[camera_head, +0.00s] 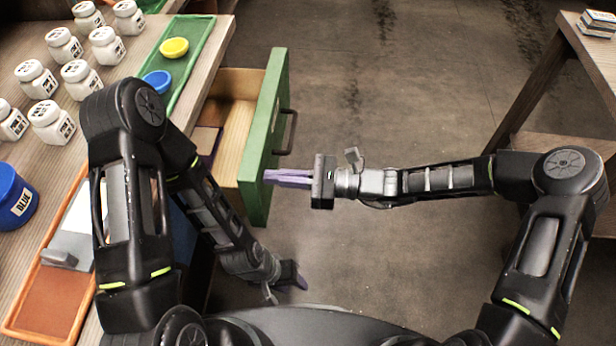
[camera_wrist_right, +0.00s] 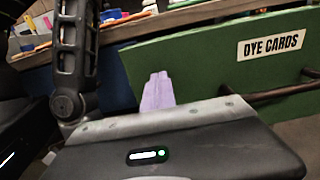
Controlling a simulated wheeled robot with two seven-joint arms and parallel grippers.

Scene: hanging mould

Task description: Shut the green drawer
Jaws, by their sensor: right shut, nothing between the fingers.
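The green drawer (camera_head: 268,135) is pulled out from the right side of the wooden bench, and its pale wooden inside shows. A dark bar handle (camera_head: 289,133) is on its front. In the right wrist view the green front (camera_wrist_right: 215,65) carries a "DYE CARDS" label (camera_wrist_right: 271,45). My right gripper (camera_head: 268,177) is shut and empty, its purple fingers pointing at the front's outer face near its lower end, below the handle. I cannot tell if they touch. My left gripper (camera_head: 300,281) hangs low beside the bench; its jaws are unclear.
Several white jars (camera_head: 81,78), a green tray (camera_head: 200,47) with yellow (camera_head: 174,47) and blue (camera_head: 157,80) dishes, a blue jar (camera_head: 14,196) and an orange-edged tray (camera_head: 40,309) are on the bench. A wooden table (camera_head: 585,55) stands at right. The floor between is clear.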

